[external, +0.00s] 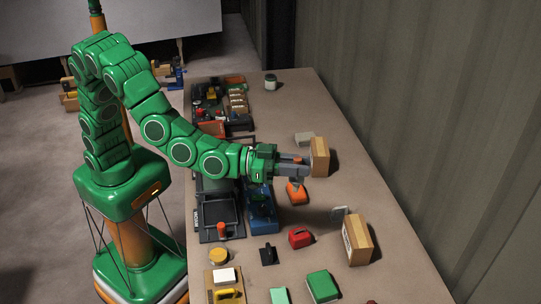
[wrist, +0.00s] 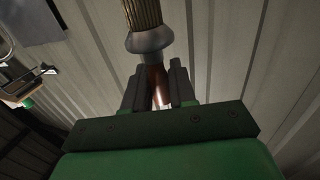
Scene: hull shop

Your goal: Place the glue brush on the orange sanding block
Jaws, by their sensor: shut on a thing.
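My gripper (external: 300,171) is above the table and shut on the glue brush. In the wrist view the brush shows between the fingers (wrist: 160,88), with tan bristles at the outer end, a grey ferrule (wrist: 150,41) and a brown handle (wrist: 156,80). In the external view only a small reddish bit of the brush (external: 298,160) shows at the fingers. The orange sanding block (external: 297,194) lies on the table, just below the gripper in the picture. The brush appears apart from it, though the height of the gap is hard to judge.
A cardboard box (external: 320,157) stands close beyond the fingertips. A red object (external: 300,237) and a larger box (external: 358,242) stand nearer the front. A blue tray (external: 262,213) lies left of the block. The far right tabletop (external: 318,100) is mostly clear.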

